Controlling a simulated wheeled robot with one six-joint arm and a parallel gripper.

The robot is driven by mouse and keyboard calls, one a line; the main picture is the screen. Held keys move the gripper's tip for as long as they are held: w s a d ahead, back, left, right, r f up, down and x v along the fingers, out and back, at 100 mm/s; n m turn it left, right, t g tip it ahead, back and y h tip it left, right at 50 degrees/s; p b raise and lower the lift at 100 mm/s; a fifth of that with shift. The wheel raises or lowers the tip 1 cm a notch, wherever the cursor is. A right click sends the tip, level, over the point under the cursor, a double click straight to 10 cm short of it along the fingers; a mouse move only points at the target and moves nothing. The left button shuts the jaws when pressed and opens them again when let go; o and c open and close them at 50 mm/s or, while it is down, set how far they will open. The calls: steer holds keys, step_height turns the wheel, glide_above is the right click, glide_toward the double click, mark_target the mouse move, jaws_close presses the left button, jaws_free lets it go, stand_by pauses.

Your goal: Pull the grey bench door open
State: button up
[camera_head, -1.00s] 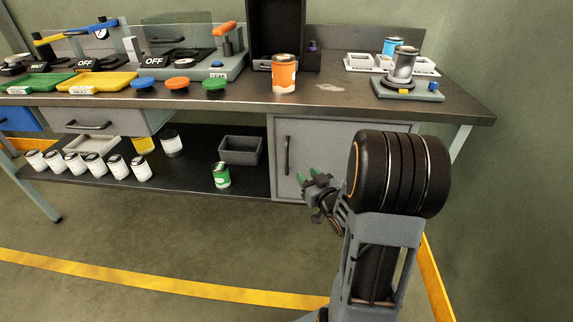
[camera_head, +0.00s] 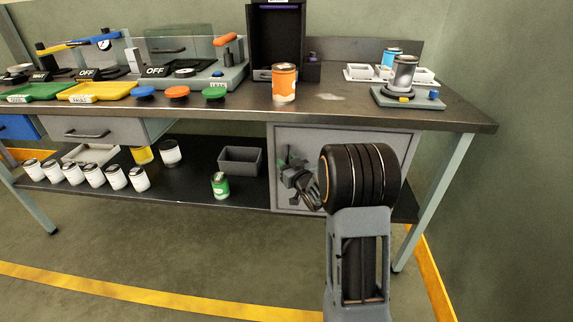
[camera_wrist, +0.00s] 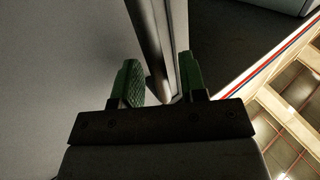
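The grey bench door (camera_head: 312,138) is on the cabinet under the right part of the bench and looks shut. It also shows as the grey panel (camera_wrist: 60,80) in the wrist view. My gripper (camera_head: 290,160) is at the door's left side, where it hides the handle in the head view. In the wrist view my gripper (camera_wrist: 160,82) has its green fingers apart, one on each side of the bar-shaped door handle (camera_wrist: 158,40). A gap shows between the left finger and the handle; I cannot tell whether the right finger touches it.
A dark grey bin (camera_head: 240,160) and a green can (camera_head: 220,185) stand on the lower shelf, left of the door. An orange can (camera_head: 284,84) stands on the bench top (camera_head: 330,110) above. The bench's right leg (camera_head: 435,200) is right of my arm. The floor in front is clear.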

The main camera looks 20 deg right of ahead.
steer(key=shift+w, duration=0.15)
jaws_close()
stand_by(0.4)
